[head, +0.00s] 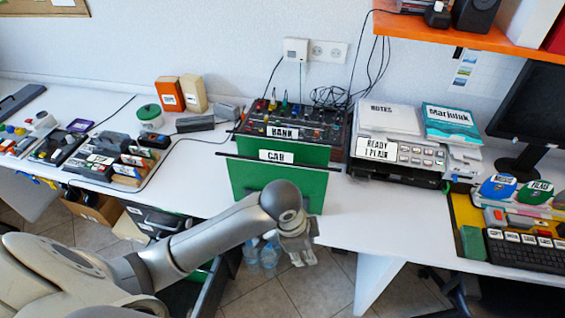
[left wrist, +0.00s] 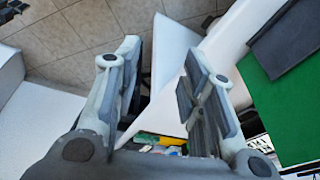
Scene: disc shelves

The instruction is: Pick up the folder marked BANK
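The green folder marked BANK (head: 312,153) stands upright on the white desk, behind another green folder (head: 305,183) whose label looks like CAR. The front folder hides the lower part of the BANK folder. My left gripper (head: 303,262) is in front of and below the front folder, near the desk's front edge, apart from both folders. In the left wrist view my left gripper (left wrist: 160,58) is open, with nothing between its fingers. A green surface (left wrist: 287,115) shows at the right there; I cannot tell which folder it is. My right gripper is not in view.
A mixer with knobs (head: 345,125) stands behind the folders. A printer (head: 400,155) marked READY 1 PLAIN is to their right. Orange and cream boxes (head: 170,94) stand at the back left. Bare desk (head: 205,170) lies left of the folders. An orange shelf (head: 450,37) overhangs at right.

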